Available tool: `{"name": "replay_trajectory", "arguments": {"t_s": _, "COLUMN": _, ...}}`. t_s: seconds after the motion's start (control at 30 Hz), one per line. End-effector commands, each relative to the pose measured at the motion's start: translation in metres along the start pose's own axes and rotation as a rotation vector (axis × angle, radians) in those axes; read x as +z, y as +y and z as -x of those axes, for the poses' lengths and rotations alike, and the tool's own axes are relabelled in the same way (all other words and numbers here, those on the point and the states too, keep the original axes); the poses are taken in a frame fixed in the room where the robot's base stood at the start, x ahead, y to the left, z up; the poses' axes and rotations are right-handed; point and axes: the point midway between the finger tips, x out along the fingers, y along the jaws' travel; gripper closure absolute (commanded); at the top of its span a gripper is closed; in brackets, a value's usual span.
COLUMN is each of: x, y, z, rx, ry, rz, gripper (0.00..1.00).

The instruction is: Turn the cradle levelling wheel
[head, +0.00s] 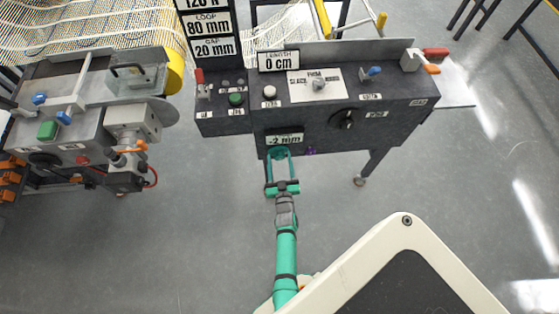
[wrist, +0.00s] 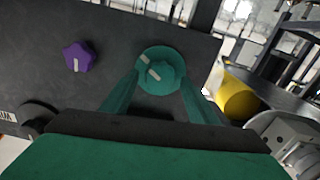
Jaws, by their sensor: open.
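The cradle levelling wheel appears to be the round teal wheel (wrist: 160,68) on the dark front panel, with pale marks on its face and raised hub. In the head view it is small and largely covered by my gripper, just below the "-2 mm" display (head: 285,140). My gripper (head: 279,160) is open and faces the panel, with one teal finger on each side of the wheel. In the wrist view, the gripper (wrist: 161,85) frames the wheel between its fingertips. I cannot tell whether the fingers touch its rim.
A purple star-shaped knob (wrist: 77,57) sits beside the wheel; it also shows in the head view (head: 311,150). The dark console (head: 400,100) carries switches and knobs. A second machine (head: 90,130) stands at left. The grey floor between is clear.

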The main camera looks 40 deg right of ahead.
Motion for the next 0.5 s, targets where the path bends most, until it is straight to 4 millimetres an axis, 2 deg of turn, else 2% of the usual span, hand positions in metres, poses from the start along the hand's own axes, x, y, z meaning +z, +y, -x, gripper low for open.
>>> {"name": "replay_trajectory", "arguments": {"t_s": 0.2, "x": 0.0000, "y": -0.0001, "z": -0.0002, "rx": 0.000, "ry": 0.000, "rz": 0.000, "gripper": 0.46}}
{"name": "replay_trajectory", "arguments": {"t_s": 0.37, "x": 0.0000, "y": -0.0002, "z": -0.0001, "rx": 0.000, "ry": 0.000, "rz": 0.000, "gripper": 0.84}}
{"name": "replay_trajectory", "arguments": {"t_s": 0.4, "x": 0.0000, "y": -0.0002, "z": -0.0001, "rx": 0.000, "ry": 0.000, "rz": 0.000, "gripper": 0.87}}
{"name": "replay_trajectory", "arguments": {"t_s": 0.5, "x": 0.0000, "y": -0.0003, "z": -0.0001, "rx": -0.001, "ry": 0.000, "rz": 0.001, "gripper": 0.87}}
